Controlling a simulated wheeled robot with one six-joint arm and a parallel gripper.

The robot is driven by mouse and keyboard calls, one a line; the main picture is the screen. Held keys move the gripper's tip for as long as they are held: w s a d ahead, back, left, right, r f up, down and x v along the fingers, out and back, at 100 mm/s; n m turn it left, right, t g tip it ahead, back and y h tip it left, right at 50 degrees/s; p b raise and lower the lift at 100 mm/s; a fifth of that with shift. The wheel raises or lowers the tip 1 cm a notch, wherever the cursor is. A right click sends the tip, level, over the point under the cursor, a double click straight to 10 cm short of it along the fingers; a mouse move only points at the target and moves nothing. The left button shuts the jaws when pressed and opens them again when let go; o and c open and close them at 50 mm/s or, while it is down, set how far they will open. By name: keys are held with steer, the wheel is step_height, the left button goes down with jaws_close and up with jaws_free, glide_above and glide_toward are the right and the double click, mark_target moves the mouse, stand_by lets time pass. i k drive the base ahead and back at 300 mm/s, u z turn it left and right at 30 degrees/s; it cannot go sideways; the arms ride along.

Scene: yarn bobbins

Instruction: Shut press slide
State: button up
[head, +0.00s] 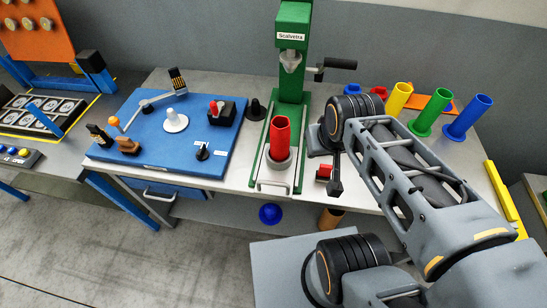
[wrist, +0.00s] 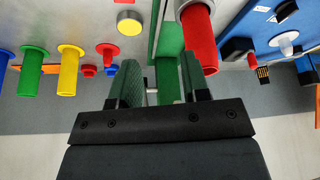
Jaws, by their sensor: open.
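The green press (head: 294,60) stands at the back middle of the table, with a black crank handle on its right. Its low slide (head: 272,178) sits at the front of the green base, with a thin bar handle at its near end. A red tube (head: 280,135) stands upright in a grey cup (head: 279,161) on it, forward of the press head. In the wrist view, my gripper (wrist: 160,70) is open and empty, its fingers apart with green press parts beyond them. The red tube (wrist: 200,40) is beside the right finger.
A blue board (head: 170,140) with small fixtures lies left of the press. Yellow (head: 398,98), green (head: 433,112) and blue (head: 468,118) tubes stand at the right, behind my arm.

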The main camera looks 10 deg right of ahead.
mark_target(275, 179)
steer(key=z, duration=1.5)
steer(key=k, duration=1.35)
steer(key=u, duration=1.3)
steer(key=i, duration=0.5)
